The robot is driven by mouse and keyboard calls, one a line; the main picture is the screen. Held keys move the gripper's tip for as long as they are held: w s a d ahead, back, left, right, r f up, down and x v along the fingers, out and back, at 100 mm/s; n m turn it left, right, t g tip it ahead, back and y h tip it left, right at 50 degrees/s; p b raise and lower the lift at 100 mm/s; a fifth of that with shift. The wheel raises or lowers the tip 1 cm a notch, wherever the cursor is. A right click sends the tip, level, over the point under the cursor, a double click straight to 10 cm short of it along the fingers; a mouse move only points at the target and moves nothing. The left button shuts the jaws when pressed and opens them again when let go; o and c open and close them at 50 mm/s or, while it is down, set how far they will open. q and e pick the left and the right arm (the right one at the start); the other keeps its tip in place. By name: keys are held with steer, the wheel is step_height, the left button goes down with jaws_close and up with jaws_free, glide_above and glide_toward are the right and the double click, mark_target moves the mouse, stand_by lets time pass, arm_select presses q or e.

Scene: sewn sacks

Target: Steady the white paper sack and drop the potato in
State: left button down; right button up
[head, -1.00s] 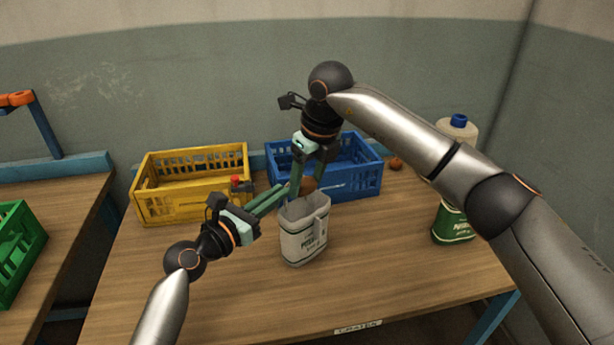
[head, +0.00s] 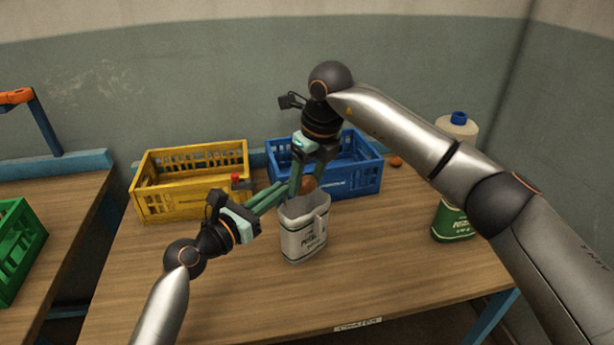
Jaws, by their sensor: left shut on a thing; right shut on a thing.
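The white paper sack (head: 305,240) stands upright and open at the top near the middle of the table. My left gripper (head: 284,197) comes in from the left and is shut on the sack's rim at its left back side. My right gripper (head: 302,185) points down from above and is shut on the brown potato (head: 309,184). The potato is just above the back of the sack's mouth, partly hidden by the fingers. The inside of the sack is mostly hidden.
A yellow crate (head: 158,206) and a blue crate (head: 362,183) stand behind the sack. A bottle with a blue cap (head: 454,222) stands at the right, partly behind my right arm. A small orange-brown object (head: 395,162) lies beside the blue crate. The front of the table is clear.

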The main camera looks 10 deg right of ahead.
steer(key=shift+s+d+x, duration=0.1)
steer(key=shift+s+x, duration=0.1)
steer(key=shift+x, duration=0.8)
steer(key=shift+s+d+x, duration=0.15)
steer(key=shift+s+x, duration=0.05)
steer(key=shift+x, duration=0.85)
steer(key=shift+f, duration=0.1)
steer(key=o, duration=1.2)
steer(key=v, duration=1.2)
steer(key=shift+d, duration=0.1)
arm_select(q)
steer(key=c, duration=0.9)
jaws_free()
